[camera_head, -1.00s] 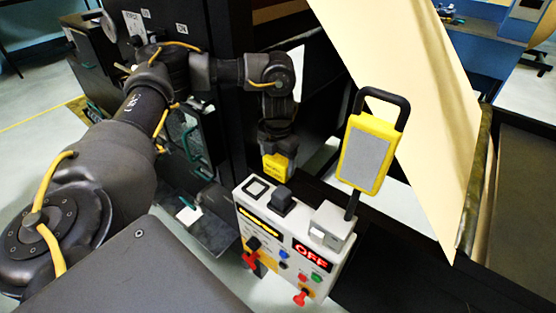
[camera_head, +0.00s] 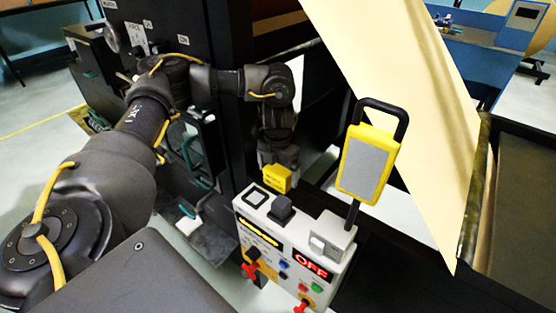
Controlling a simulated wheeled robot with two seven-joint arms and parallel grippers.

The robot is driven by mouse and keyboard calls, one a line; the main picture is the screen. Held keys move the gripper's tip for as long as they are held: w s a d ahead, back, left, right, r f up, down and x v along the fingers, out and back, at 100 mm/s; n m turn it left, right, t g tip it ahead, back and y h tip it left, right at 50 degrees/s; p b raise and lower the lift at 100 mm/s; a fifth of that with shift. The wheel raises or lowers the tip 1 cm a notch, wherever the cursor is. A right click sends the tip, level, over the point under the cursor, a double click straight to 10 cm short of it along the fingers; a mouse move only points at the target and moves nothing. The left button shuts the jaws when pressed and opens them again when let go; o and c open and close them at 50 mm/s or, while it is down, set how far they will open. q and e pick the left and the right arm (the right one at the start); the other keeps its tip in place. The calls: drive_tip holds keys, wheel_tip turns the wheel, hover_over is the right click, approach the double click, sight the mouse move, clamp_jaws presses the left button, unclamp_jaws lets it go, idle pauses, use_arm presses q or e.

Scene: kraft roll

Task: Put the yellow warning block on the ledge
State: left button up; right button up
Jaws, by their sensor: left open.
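The yellow warning block (camera_head: 277,179) shows just behind the back left edge of the grey-white control box. Dark marks on its face are too small to read. My left gripper (camera_head: 279,160) points down right over the block, with its fingers at the block's top. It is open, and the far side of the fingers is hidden. What the block rests on is hidden, and I cannot tell which surface is the ledge. My right gripper is not in view.
The control box (camera_head: 325,238) has a lit red OFF display, buttons and red knobs. A yellow-framed grey paddle (camera_head: 367,165) stands up from it on a black handle. A large cream sheet (camera_head: 400,90) slopes down at the right. A dark machine cabinet stands close behind my left arm.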

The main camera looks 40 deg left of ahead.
sight(278, 170)
use_arm(q)
wheel_tip(278, 170, up, 12)
drive_tip(key=shift+b, duration=0.4)
drive_tip(key=shift+f, duration=0.15)
idle(0.4)
